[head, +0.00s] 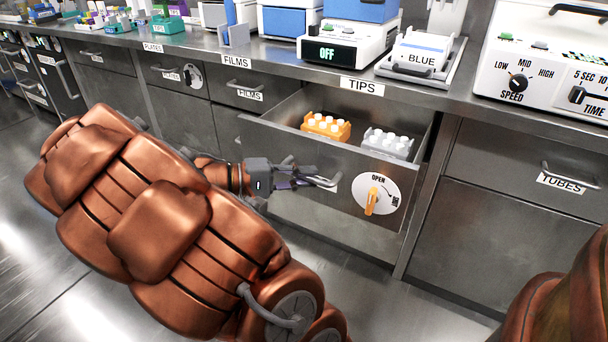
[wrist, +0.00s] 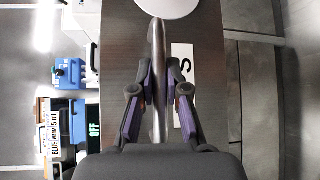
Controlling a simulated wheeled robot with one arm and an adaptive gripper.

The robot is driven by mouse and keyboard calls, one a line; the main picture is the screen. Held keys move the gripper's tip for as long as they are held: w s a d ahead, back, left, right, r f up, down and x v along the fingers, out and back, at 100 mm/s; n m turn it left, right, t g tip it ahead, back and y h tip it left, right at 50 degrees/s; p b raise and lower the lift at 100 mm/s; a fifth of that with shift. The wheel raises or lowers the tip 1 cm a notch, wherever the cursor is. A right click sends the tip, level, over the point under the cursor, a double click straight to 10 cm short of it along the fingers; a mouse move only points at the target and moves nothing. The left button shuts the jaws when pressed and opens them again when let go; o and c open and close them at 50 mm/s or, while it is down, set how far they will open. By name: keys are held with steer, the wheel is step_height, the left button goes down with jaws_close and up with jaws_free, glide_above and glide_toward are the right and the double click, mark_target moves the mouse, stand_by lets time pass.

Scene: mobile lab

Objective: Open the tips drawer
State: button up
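The tips drawer (head: 300,150) is pulled out below the counter label "TIPS" (head: 362,87). An orange tip rack (head: 326,126) and a grey tip rack (head: 387,143) sit inside it. Its front carries a round white dial (head: 375,194) marked "OPEN" with an orange knob (head: 371,203). My gripper (head: 312,181) is at the handle (head: 330,183) on the drawer front. In the wrist view, the fingers of my gripper (wrist: 159,82) lie on both sides of the handle bar (wrist: 158,110), closed in against it. My gripper partly hides the handle in the head view.
Closed drawers labelled "FILMS" (head: 238,93) and "TUBES" (head: 562,183) flank the open one. The counter above holds a device reading "OFF" (head: 345,45), a tray marked "BLUE" (head: 422,57) and a speed-dial machine (head: 540,65). Bare floor (head: 345,270) lies in front.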

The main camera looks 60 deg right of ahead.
steer(key=o, duration=0.4)
steer(key=v, duration=1.2)
stand_by(0.5)
steer(key=s+a+r+n+t+y+p, duration=0.1)
steer(key=s+a+r+t+y+p, duration=0.2)
steer(key=r+p, duration=0.45)
steer(key=s+a+r+n+t+y+p, duration=0.1)
steer(key=s+a+r+n+y+p, duration=0.3)
steer(key=p, duration=0.6)
steer(key=s+a+r+t+y+p, duration=0.1)
steer(key=s+a+r+t+p, duration=0.1)
steer(key=a+r+p, duration=0.3)
steer(key=s+a+r+n+t+y+p, duration=0.1)
steer(key=s+a+r+y+p, duration=0.1)
steer(key=a+r+p, duration=0.3)
steer(key=s+a+r+n+t+y+p, duration=0.1)
steer(key=a+r+p, duration=0.4)
steer(key=p, duration=0.6)
steer(key=shift+s+r+t+y, duration=0.2)
steer(key=shift+s+r+t, duration=0.2)
steer(key=shift+r, duration=0.2)
steer(key=shift+s+r+t+y, duration=0.2)
steer(key=shift+s+r+t, duration=0.2)
steer(key=shift+r, duration=0.2)
